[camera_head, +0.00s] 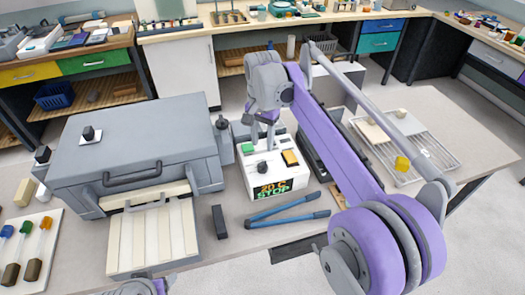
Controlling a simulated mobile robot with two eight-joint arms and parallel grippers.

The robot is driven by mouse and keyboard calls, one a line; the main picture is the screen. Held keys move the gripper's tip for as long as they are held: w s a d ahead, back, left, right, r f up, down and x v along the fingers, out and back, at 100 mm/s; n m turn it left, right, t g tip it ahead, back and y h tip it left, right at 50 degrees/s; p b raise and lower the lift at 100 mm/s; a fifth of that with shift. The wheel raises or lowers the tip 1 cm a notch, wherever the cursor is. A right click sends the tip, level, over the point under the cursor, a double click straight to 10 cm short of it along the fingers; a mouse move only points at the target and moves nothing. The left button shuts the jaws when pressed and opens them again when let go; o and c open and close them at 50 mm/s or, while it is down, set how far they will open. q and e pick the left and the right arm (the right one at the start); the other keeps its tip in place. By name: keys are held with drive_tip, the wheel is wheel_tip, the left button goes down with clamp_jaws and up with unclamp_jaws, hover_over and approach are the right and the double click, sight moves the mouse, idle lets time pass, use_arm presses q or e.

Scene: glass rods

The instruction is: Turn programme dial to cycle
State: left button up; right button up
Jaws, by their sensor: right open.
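The white control box (277,188) stands on the bench in the middle of the picture, with a lit display (272,189) reading "20 C" and "STOP". Its sloped top carries a green button (247,148), a yellow-orange button (290,158) and a small dark knob (262,167), which looks like the programme dial. My right gripper (262,133) points down over the back of the box, with its fingers apart and nothing seen between them. I cannot tell its exact height above the box. Only a bit of my left arm shows at the bottom edge; its gripper is out of view.
A large grey lidded case (140,135) stands left of the box, with a cream slatted rack (155,235) before it. A wire tray (425,145) lies right, behind my right arm.

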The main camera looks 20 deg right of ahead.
wheel_tip(320, 180, up, 3)
drive_tip(key=shift+f, duration=0.15)
idle(0.4)
drive_tip(key=s+d+f+n+t, duration=0.1)
drive_tip(key=s+f+n+t, duration=0.1)
drive_tip(key=s+f, duration=0.3)
drive_tip(key=s+d+f+n+t, duration=0.1)
drive_tip(key=s+f+n, duration=0.3)
drive_tip(key=s, duration=0.8)
drive_tip(key=s+d+f+n+t, duration=0.1)
drive_tip(key=s+f+n+t, duration=0.1)
drive_tip(key=s+f, duration=0.4)
drive_tip(key=s, duration=0.3)
drive_tip(key=shift+s+n+t, duration=0.3)
drive_tip(key=shift+n, duration=0.1)
drive_tip(key=shift+d+f, duration=0.1)
